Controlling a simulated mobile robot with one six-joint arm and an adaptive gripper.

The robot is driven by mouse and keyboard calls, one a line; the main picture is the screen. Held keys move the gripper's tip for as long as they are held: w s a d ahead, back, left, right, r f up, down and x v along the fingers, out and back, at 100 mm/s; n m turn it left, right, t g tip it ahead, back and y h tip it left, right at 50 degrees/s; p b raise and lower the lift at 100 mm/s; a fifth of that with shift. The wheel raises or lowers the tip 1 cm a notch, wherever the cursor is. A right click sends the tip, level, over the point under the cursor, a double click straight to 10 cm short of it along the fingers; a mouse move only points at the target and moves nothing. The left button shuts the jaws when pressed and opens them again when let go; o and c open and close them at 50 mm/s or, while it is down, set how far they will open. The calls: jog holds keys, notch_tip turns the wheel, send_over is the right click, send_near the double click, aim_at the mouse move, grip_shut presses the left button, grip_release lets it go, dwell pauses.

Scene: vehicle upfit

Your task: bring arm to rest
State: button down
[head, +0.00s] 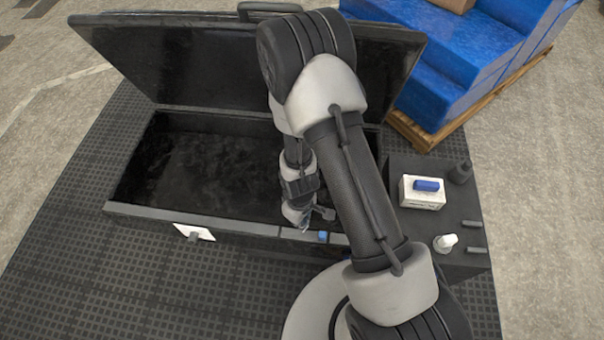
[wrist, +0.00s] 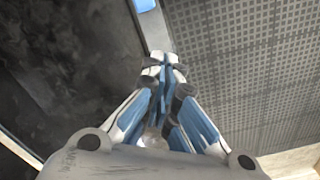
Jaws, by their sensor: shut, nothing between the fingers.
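My arm reaches forward over the open black chest in the head view and bends down near the chest's front rim (head: 240,226). My gripper (wrist: 165,60) shows in the wrist view with its blue and pale fingers together at the tips and nothing between them. In the head view its tip is small and partly hidden at the end of the arm, near the front rim. I cannot tell whether it touches the rim.
The chest's lid (head: 215,62) stands open at the back. A white box with a blue item (head: 426,185), a white bottle (head: 445,243) and a dark bottle (head: 461,171) stand on the black side unit (head: 408,172) at right. Blue-wrapped goods (head: 465,55) sit on a pallet behind.

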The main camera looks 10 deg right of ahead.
notch_tip(320, 180, up, 26)
jog(key=w+d+m+t, duration=0.2)
jog(key=w+d+m, duration=0.1)
jog(key=m, duration=0.1)
jog(key=s+d+r+m+t, duration=0.1)
jog(key=s+r+m, duration=0.1)
jog(key=s+r, duration=0.5)
jog(key=s+d+r+m+t, duration=0.1)
jog(key=s+d+r+m, duration=0.1)
jog(key=s+r, duration=0.6)
jog(key=shift+d+r+t, duration=0.25)
jog(key=shift+r+t, duration=0.05)
jog(key=shift+r, duration=0.35)
